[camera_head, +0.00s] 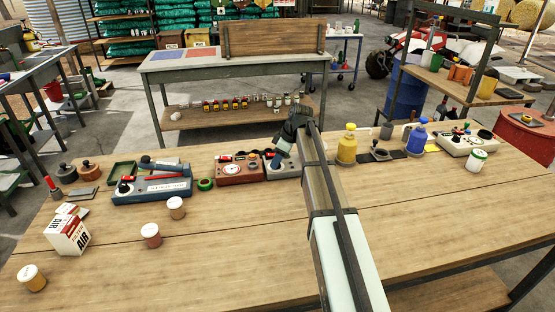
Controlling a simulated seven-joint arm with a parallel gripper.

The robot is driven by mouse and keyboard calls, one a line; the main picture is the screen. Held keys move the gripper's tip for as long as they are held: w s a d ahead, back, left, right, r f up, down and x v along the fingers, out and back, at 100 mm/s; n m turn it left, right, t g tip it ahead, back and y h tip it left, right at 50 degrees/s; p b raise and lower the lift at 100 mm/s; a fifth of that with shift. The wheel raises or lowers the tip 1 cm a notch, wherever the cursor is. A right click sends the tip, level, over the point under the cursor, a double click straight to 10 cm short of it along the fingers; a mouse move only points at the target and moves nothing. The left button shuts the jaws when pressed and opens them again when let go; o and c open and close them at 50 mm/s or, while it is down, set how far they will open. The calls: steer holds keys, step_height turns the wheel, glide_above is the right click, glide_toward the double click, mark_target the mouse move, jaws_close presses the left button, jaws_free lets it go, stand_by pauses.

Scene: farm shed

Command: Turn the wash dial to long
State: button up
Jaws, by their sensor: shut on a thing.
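My gripper (279,155) points down over a small grey control box (291,172) near the back middle of the table. It is shut on what seems to be the wash dial on top of that box. The fingers hide the dial, so its pointer and the setting it stands at cannot be seen. The lettering on the box is too small to read. My forearm crosses the table from the front and covers the box's right side.
A red-brown box with a white round face (232,169) stands close on the left, beside a blue box (152,190). A yellow bottle (347,146), a blue bottle (417,138) and a cream control box (466,144) stand right.

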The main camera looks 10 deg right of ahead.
steer(key=shift+s+m, duration=0.1)
steer(key=shift+m, duration=0.3)
steer(key=shift+m+t+h, duration=0.4)
steer(key=shift+m, duration=0.6)
steer(key=m, duration=0.2)
steer(key=m+t+h, duration=0.1)
steer(key=m, duration=0.1)
steer(key=shift+s+a+m, duration=0.1)
steer(key=shift+a+m, duration=0.05)
steer(key=shift+m, duration=0.15)
steer(key=m+h, duration=0.1)
steer(key=m, duration=0.2)
steer(key=shift+a+t+h, duration=0.1)
steer(key=shift+t+h, duration=0.2)
steer(key=shift+m+h, duration=0.8)
steer(key=shift+m, duration=1.4)
steer(key=o, duration=1)
